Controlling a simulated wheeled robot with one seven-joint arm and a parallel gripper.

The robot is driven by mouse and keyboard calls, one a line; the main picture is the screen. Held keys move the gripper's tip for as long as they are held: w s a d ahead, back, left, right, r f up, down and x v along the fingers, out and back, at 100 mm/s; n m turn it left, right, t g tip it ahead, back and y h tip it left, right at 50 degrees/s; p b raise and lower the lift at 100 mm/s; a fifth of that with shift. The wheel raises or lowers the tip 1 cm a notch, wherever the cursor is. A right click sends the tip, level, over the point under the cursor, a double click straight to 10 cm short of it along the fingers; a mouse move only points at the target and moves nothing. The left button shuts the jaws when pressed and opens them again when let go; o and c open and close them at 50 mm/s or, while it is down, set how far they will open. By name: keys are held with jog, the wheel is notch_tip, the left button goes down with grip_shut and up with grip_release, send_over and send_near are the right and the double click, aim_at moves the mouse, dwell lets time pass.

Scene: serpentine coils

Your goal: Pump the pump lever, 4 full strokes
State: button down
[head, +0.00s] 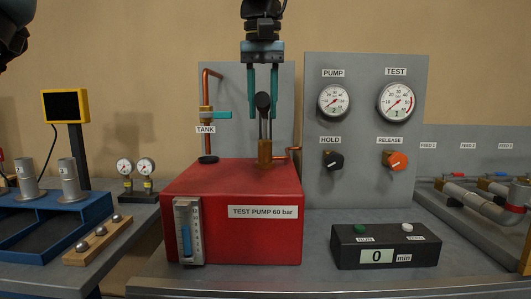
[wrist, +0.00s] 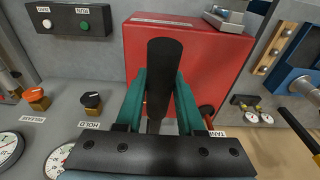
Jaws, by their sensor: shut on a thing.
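The pump lever (head: 263,102) stands nearly upright on the brass pump body (head: 265,150) on top of the red test pump box (head: 231,213). My gripper (head: 263,112) comes from above with its two green fingers on either side of the lever's black grip. In the wrist view my gripper (wrist: 160,90) is shut on the black grip of the lever (wrist: 161,65). The lower part of the lever is mostly hidden in the wrist view.
A grey panel behind to the right carries the PUMP gauge (head: 334,102), TEST gauge (head: 397,101), black HOLD knob (head: 333,160) and orange RELEASE knob (head: 395,160). A copper pipe with a green-handled valve (head: 207,115) stands left of the lever. A black timer box (head: 386,246) reads 0 min.

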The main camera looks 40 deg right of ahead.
jog(key=shift+t+h, duration=0.7)
jog(key=shift+t, duration=0.2)
notch_tip(320, 180, down, 5)
jog(key=b, duration=0.8)
jog(key=shift+s+a+f+b, duration=0.15)
jog(key=shift+b, duration=0.15)
jog(key=shift+c, duration=2.2)
grip_release()
jog(key=shift+r, duration=0.2)
jog(key=shift+c, duration=0.2)
jog(key=p+v, duration=0.2)
jog(key=v, duration=0.8)
jog(key=shift+s+a+r, duration=0.1)
jog(key=shift+r, duration=0.2)
